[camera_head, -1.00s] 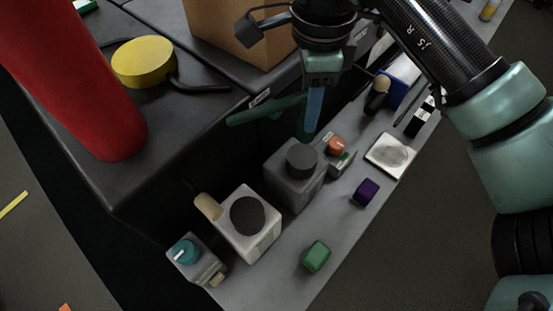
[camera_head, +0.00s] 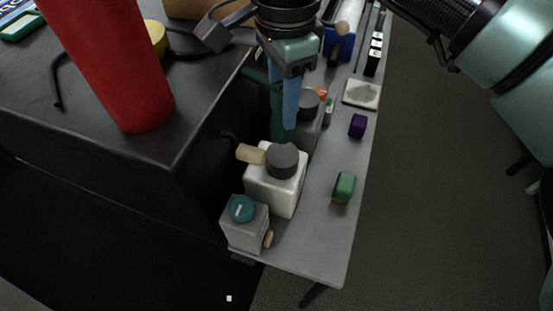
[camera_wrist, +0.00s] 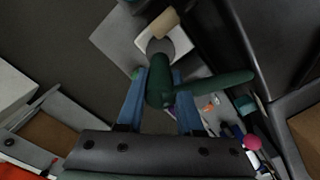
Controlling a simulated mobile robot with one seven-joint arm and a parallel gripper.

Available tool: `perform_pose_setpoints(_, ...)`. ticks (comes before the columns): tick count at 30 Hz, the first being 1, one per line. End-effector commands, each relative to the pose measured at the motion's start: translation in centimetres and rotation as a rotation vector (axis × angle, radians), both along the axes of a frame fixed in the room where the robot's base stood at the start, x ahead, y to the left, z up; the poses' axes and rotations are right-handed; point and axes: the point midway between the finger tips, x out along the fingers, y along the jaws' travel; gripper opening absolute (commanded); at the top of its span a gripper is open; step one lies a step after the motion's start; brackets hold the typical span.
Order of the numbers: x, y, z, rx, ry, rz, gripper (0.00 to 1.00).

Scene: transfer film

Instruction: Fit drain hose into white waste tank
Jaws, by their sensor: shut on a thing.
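The white waste tank (camera_head: 268,193) stands upright on the grey shelf, with a dark grey round cap (camera_head: 282,160) on top and a tan spout (camera_head: 251,154) pointing left. My gripper (camera_head: 290,124) has blue fingers pointing down, just behind the tank in the head view. It is shut on a dark green hose piece (camera_head: 277,112), which I take for the drain hose. In the wrist view, this hose piece (camera_wrist: 158,90) sits between my fingers (camera_wrist: 159,78), with one arm reaching right. The tan spout also shows there (camera_wrist: 162,22). The hose's lower end overlaps the tank area; contact cannot be told.
A grey tank with a teal cap (camera_head: 242,208) stands in front. Another grey tank (camera_head: 306,125) stands behind. A green block (camera_head: 344,187), a purple block (camera_head: 357,126) and a white pad (camera_head: 361,94) lie to the right. A black bench (camera_head: 110,165) with a red cylinder (camera_head: 112,70) rises at left.

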Motion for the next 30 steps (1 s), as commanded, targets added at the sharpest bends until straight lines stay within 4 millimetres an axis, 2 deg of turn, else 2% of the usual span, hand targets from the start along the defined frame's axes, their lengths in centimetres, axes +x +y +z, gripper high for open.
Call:
perform_pose_setpoints(3,-0.1,0.0,-2.3,0.002,0.003,0.000,0.00)
perform_pose_setpoints(6,-0.1,0.0,-3.7,0.001,0.002,-0.001,0.00)
perform_pose_setpoints(11,0.0,0.0,-4.8,0.001,0.000,-0.001,0.00)
perform_pose_setpoints(18,-0.1,0.0,-7.9,0.002,0.001,0.000,0.00)
perform_pose_setpoints(29,0.0,0.0,-8.5,0.000,-0.001,0.000,0.00)
perform_pose_setpoints(30,0.0,0.0,-8.6,0.000,-0.001,0.000,0.37)
